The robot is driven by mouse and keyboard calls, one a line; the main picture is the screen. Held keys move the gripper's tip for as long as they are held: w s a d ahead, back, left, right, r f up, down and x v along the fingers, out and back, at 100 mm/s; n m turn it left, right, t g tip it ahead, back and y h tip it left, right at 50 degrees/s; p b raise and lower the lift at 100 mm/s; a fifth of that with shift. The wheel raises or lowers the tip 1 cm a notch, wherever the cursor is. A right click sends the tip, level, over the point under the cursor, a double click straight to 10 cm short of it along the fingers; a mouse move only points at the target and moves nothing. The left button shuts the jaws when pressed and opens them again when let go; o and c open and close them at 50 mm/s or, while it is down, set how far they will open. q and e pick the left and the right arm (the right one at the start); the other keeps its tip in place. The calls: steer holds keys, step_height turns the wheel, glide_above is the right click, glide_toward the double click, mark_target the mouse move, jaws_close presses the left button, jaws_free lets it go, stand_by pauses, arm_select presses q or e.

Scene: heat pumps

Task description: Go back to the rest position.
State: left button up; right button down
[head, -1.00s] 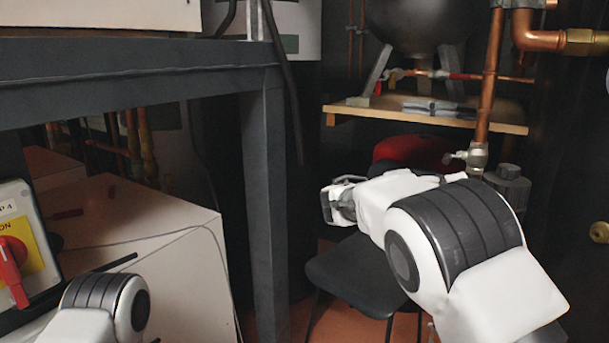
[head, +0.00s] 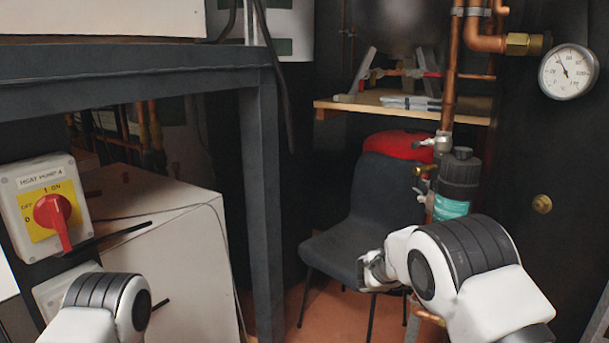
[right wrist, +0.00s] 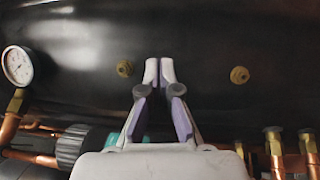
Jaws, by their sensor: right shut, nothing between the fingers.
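My right gripper (head: 372,272) shows in the head view at the end of my right arm, in front of the chair and clear of the pipes. In the right wrist view my right gripper (right wrist: 159,72) has its fingertips together with nothing between them. It faces a dark, smooth surface with two brass fittings. In the head view my left arm shows only as a white and black joint at the lower left. My left gripper is not in view.
A grey chair (head: 345,243) stands behind my right gripper. Copper pipes (head: 450,85), a black cylinder (head: 459,175) and a gauge (head: 568,72) are at the right. A red rotary switch (head: 55,215) and a white box (head: 185,260) are at the left. A dark steel frame (head: 262,200) stands between.

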steer(key=s+d+f+n+g+y, duration=0.2)
steer(key=s+f+y, duration=0.2)
steer(key=s+f, duration=0.8)
steer(key=s+d+f+n+g+y, duration=0.3)
steer(key=s+f, duration=0.5)
steer(key=f, duration=0.8)
steer(key=s+a+f+m+y, duration=0.2)
steer(key=s+a+f+y, duration=0.25)
steer(key=s, duration=0.35)
steer(key=s+a+f+m+t+y, duration=0.1)
steer(key=s+a+f+y, duration=0.3)
steer(key=s, duration=0.3)
steer(key=s+a+f+m+y, duration=0.2)
steer(key=s+a+y, duration=0.2)
steer(key=s+a, duration=0.3)
steer(key=w+d+t, duration=0.2)
steer(key=w+t, duration=0.5)
arm_select(q)
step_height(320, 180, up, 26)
steer(key=p, duration=2.6)
arm_select(e)
step_height(320, 180, up, 25)
steer(key=shift+s+a+n+g, duration=0.25)
steer(key=shift+n+g, duration=0.05)
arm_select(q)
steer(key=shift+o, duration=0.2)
arm_select(e)
steer(key=shift+r+h, duration=0.15)
steer(key=shift+h, duration=0.1)
